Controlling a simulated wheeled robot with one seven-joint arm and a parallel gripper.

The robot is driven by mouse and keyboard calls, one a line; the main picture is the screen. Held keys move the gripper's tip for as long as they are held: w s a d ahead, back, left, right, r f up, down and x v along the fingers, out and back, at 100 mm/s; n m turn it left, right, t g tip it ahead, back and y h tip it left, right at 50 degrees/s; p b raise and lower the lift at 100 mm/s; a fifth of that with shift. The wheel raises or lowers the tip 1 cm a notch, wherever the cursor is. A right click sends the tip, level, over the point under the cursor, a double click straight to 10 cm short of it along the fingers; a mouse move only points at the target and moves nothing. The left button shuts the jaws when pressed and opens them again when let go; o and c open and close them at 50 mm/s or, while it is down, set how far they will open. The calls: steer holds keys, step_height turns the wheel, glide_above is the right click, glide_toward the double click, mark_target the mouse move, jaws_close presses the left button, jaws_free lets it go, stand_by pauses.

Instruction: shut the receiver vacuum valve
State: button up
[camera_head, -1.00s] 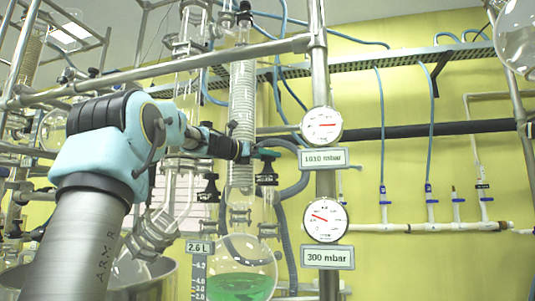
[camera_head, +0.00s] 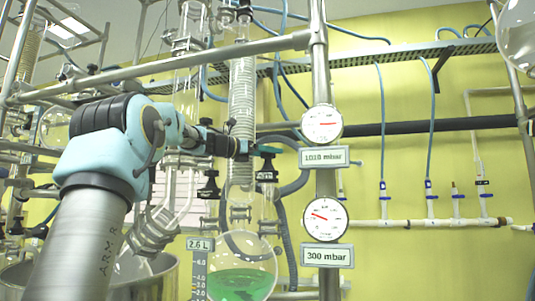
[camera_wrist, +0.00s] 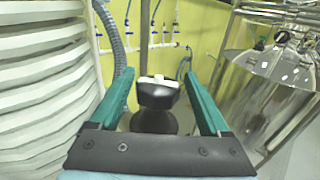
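My gripper (camera_wrist: 157,62) is open, with one teal finger on each side of a black valve knob (camera_wrist: 158,95) with a white mark on top. Gaps show between the knob and both fingers. In the head view, my gripper (camera_head: 266,150) is at the black valve (camera_head: 266,176) above the round receiver flask (camera_head: 241,262), which holds green liquid. The fingers partly cover the valve's top there. The upper gauge (camera_head: 321,124) has a 1010 mbar label, and the lower gauge (camera_head: 325,219) has a 300 mbar label.
A second black valve (camera_head: 208,186) stands just left of the first. A coiled glass condenser (camera_head: 242,100) rises behind my gripper. A steel post (camera_head: 327,185) is close on the right. In the wrist view, white ribbed glassware (camera_wrist: 45,90) is on the left and a steel vessel (camera_wrist: 270,85) on the right.

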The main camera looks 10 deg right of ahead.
steer(key=shift+w, duration=0.1)
stand_by(0.4)
steer(key=n+t+y+b, duration=0.1)
steer(key=t+b, duration=0.1)
steer(key=shift+f+n+t+y, duration=0.15)
steer(key=shift+n+t+y, duration=0.15)
steer(key=shift+n+t, duration=0.1)
steer(key=n+t+y, duration=0.3)
steer(key=shift+r+t, duration=0.2)
steer(key=shift+t, duration=0.1)
steer(key=shift+n+t+y+p, duration=0.7)
steer(key=shift+n+t+y, duration=0.2)
steer(key=shift+n+y, duration=0.25)
steer(key=shift+d+n+t+y+p, duration=0.1)
steer(key=shift+n+t+y+p, duration=0.3)
steer(key=shift+y, duration=0.25)
steer(key=shift+r, duration=0.1)
